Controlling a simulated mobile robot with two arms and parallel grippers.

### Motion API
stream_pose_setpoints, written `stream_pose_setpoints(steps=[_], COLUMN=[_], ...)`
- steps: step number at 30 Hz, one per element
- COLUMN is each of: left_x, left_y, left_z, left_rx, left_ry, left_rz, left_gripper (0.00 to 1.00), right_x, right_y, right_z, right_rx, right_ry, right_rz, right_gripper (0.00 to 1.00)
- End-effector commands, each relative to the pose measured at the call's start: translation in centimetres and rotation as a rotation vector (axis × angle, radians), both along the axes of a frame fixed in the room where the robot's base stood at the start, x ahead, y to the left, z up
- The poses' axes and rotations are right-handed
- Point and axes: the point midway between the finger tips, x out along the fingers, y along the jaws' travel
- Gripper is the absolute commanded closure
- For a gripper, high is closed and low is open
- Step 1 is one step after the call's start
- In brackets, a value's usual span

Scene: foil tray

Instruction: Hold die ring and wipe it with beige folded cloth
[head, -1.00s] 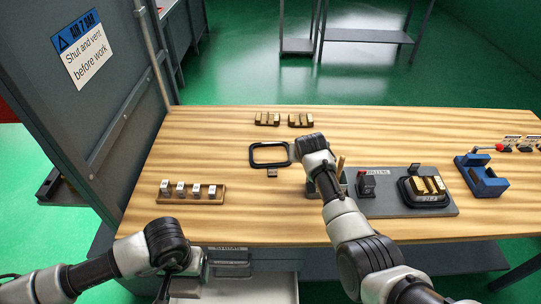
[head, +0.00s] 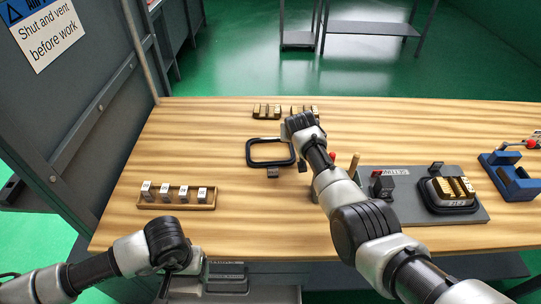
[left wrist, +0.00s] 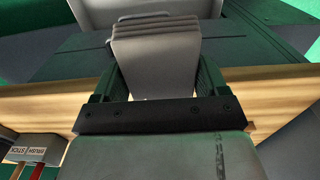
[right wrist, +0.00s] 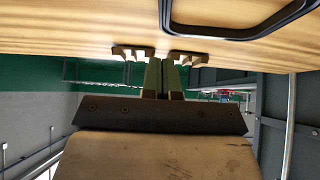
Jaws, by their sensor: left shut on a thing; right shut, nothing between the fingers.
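The die ring, a black rounded-square frame (head: 250,153), lies flat near the table's middle. Part of it also shows at the top of the right wrist view (right wrist: 225,35). My right gripper (right wrist: 167,62) is shut and empty, close beside the ring; in the head view its fingers are mostly hidden by my arm. My left gripper (left wrist: 156,75) is shut on a folded, layered cloth (left wrist: 155,50), which looks greyish beige in the shade. It is low at the table's front edge; the cloth is hidden in the head view.
Brass blocks (head: 267,111) stand at the back. A wooden rack of small blocks (head: 177,198) is at left. A grey board (head: 405,190) with a black fixture and a blue holder (head: 512,182) are at right. The wood between rack and ring is clear.

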Motion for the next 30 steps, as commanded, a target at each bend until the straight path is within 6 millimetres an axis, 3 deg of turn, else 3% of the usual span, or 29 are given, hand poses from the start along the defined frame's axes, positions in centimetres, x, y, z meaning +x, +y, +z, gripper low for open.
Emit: stream_pose_setpoints(steps=[16,30], left_x=[0.0,0.0], left_y=[0.0,0.0], left_z=[-4.5,-4.6], left_rx=[0.000,0.000], left_ry=[0.000,0.000], left_rz=[0.000,0.000], left_gripper=[0.45,0.45], right_x=[0.0,0.0], right_y=[0.0,0.0], right_z=[-4.9,-5.0], right_rx=[0.000,0.000], right_ry=[0.000,0.000], right_rz=[0.000,0.000], right_gripper=[1.00,1.00])
